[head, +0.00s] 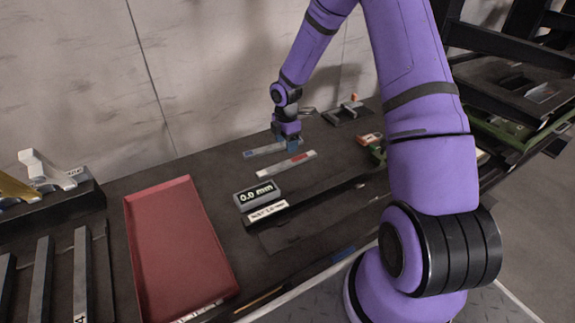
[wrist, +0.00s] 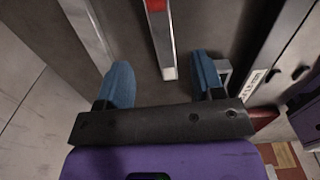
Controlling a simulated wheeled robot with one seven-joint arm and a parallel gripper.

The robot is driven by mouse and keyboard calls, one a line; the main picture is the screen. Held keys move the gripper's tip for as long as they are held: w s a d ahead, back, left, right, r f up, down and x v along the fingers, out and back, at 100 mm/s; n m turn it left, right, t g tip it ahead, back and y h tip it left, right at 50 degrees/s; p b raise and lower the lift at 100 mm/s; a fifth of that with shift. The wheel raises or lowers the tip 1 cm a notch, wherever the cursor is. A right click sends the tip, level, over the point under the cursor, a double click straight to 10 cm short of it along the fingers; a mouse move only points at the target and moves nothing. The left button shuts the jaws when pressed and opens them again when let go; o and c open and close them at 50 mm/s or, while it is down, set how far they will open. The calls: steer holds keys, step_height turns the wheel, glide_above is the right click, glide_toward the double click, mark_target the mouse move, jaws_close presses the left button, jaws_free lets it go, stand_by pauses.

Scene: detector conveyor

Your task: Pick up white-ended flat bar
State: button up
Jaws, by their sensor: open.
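The white-ended flat bar (head: 280,165) lies on the dark bench top, pale with a red patch on it. In the wrist view its white end (wrist: 169,73) points toward my gripper, with the red part farther up. My gripper (wrist: 161,62) is open and empty, with blue fingers. The white end shows between the two fingers, closer to the right one. In the head view my gripper (head: 286,143) is above the bench by the bars; its exact height is hard to tell.
A blue-ended flat bar (head: 262,149) lies alongside, behind the white-ended one. A grey readout box (head: 257,195) showing 0.0 mm stands in front. A red tray (head: 176,245) lies to the left. A dark rack with metal parts (head: 55,205) stands far left.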

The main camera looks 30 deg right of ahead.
mark_target(287, 163)
steer(key=f, duration=0.9)
steer(key=shift+d, duration=0.25)
steer(key=shift+r, duration=0.1)
steer(key=shift+c, duration=0.3)
jaws_close()
